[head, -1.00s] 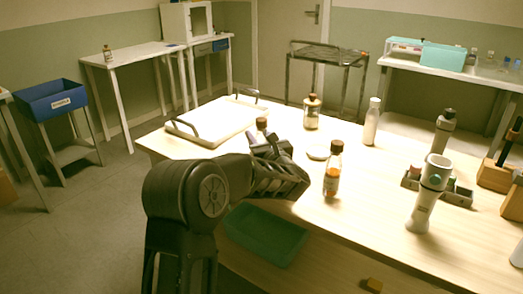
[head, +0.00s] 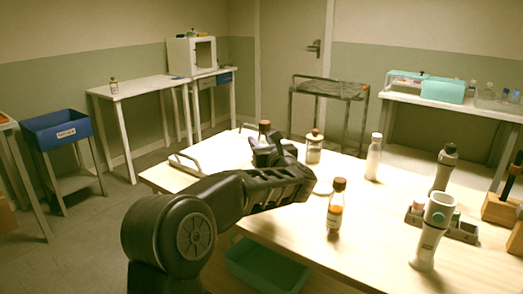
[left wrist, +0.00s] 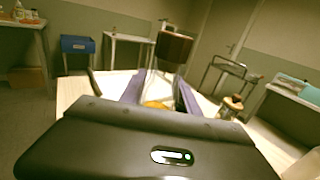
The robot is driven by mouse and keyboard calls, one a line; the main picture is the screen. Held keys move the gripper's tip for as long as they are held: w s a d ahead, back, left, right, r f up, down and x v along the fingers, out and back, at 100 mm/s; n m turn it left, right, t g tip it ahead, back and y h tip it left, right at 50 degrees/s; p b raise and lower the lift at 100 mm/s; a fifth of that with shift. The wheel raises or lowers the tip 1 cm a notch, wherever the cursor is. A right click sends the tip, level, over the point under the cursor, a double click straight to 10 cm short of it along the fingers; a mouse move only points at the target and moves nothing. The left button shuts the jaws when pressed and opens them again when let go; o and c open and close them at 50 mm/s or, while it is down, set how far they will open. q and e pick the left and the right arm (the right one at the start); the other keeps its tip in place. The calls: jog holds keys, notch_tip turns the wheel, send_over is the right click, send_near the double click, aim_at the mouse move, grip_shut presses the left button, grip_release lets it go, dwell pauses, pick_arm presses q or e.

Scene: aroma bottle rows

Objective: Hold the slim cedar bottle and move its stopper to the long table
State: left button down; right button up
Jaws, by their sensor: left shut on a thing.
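My left gripper (head: 264,146) is shut on a bottle with a dark brown stopper (head: 264,126). The stopper also shows in the left wrist view (left wrist: 173,47), sticking up between the fingers, with a little amber (left wrist: 158,104) below it. The bottle's body is mostly hidden by the gripper, and I cannot read a label. It appears held above the wooden table (head: 290,225). Another brown-capped amber bottle (head: 335,207) stands upright on this table, right of my gripper. My right gripper is not in view.
A tray (head: 187,165) lies at the table's left end, partly hidden by my arm. A glass jar (head: 314,147), white bottle (head: 373,158) and grey-white device (head: 431,232) stand on the table. A white side table (head: 140,88) and blue bin (head: 63,130) are at the left.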

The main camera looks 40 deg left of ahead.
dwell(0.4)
pick_arm(q)
jog(key=c, duration=1.4)
grip_release()
grip_shut()
